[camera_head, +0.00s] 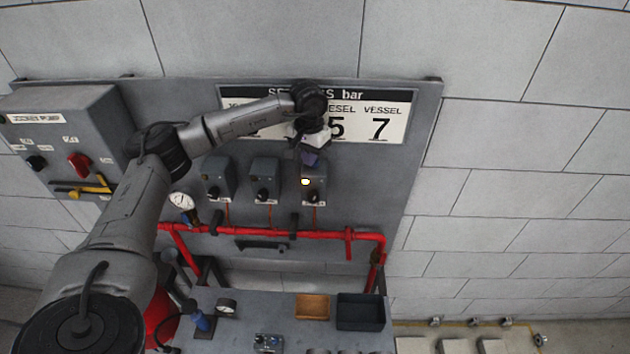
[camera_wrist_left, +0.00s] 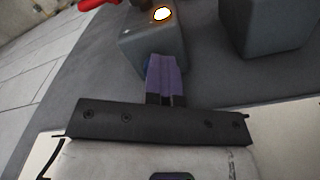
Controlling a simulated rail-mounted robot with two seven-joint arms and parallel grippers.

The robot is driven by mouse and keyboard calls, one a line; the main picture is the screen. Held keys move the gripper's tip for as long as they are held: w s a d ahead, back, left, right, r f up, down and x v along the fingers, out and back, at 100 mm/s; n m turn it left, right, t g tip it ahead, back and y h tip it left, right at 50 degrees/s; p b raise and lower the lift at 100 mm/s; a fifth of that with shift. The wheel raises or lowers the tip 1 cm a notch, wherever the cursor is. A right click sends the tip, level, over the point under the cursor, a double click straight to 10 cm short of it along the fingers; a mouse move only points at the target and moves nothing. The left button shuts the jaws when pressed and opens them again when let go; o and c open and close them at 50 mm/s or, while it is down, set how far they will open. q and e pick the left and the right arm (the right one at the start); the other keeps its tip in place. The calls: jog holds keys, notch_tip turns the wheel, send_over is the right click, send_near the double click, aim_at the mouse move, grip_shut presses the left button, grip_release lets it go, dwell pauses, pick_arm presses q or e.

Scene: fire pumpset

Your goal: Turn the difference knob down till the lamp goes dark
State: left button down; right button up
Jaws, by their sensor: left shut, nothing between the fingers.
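Three grey switch boxes hang in a row on the grey panel. The rightmost box (camera_head: 318,184) has a glowing lamp (camera_head: 305,181) on its front and a black knob (camera_head: 313,197) below it. My left gripper (camera_head: 309,160) is shut and empty at the top of this box. In the left wrist view the purple fingers (camera_wrist_left: 165,75) are together over the box (camera_wrist_left: 178,50), with the lit lamp (camera_wrist_left: 162,14) beyond. A small blue part (camera_wrist_left: 147,64) shows beside the fingers, mostly hidden by them; I cannot tell whether they touch it. My right gripper is not in view.
The middle box (camera_head: 264,178) and left box (camera_head: 218,176) are close by on the left. A settings sign (camera_head: 390,118) is behind my wrist. A red pipe (camera_head: 330,235) runs below. A bench with an orange tray (camera_head: 312,300) and dark tray (camera_head: 361,325) is lower down.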

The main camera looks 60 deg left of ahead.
aim_at(310, 173)
pick_arm(q)
jog(key=shift+s+d+f, duration=0.1)
jog(key=shift+d+f, duration=0.15)
jog(key=shift+f, duration=0.4)
jog(key=shift+d+r+p, duration=0.1)
jog(key=shift+r+p, duration=0.35)
jog(key=shift+r, duration=0.05)
jog(key=shift+s+d+r+p, duration=0.1)
jog(key=shift+r+p, duration=0.2)
notch_tip(310, 173, up, 5)
jog(key=p, duration=0.3)
jog(key=shift+s+f+p, duration=0.1)
jog(key=shift+p, duration=0.25)
